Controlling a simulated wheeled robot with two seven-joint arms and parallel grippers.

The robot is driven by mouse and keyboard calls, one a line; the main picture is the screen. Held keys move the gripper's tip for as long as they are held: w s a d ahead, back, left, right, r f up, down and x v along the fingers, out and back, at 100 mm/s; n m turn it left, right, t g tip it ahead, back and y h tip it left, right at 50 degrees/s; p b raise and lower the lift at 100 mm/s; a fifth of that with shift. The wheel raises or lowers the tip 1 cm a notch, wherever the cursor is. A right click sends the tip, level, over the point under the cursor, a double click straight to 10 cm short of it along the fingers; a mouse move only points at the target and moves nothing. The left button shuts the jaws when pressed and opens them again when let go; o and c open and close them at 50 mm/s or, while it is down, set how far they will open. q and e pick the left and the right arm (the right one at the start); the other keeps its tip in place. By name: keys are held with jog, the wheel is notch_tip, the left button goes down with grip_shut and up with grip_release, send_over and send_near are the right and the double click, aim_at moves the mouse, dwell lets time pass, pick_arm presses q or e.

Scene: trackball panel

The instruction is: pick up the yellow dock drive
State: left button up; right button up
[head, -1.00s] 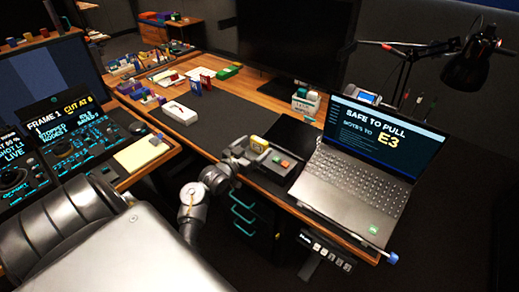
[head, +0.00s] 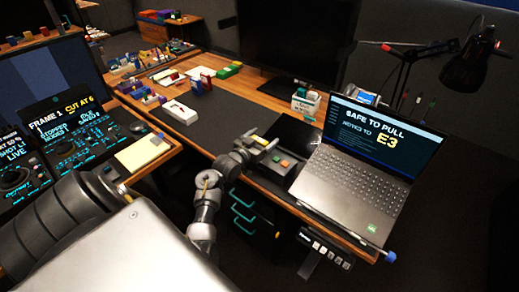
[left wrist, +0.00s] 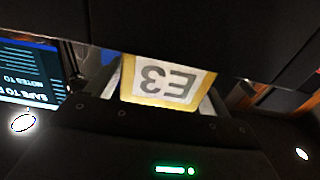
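The yellow dock drive (head: 260,140) stands at the dock (head: 285,158) in front of the laptop's left edge. Only a little of its yellow shows in the head view. In the left wrist view the drive (left wrist: 168,82) shows a white label with a dark "E3", upside down. My left gripper (head: 262,142) is at the drive, its two fingers spread, one on each side of it. It also shows in the left wrist view (left wrist: 165,92). I see no clear squeeze on the drive, and its lower part is hidden. My right gripper is out of view.
The open laptop (head: 355,185) reads "Safe to pull" and "E3". A large dark monitor (head: 295,40) stands behind. A white box (head: 180,112) and small coloured blocks (head: 200,83) lie on the dark mat (head: 225,115), whose middle is clear.

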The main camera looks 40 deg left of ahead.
pick_arm(q)
jog(key=c, duration=0.8)
jog(key=shift+c, duration=0.3)
jog(key=shift+r, duration=0.1)
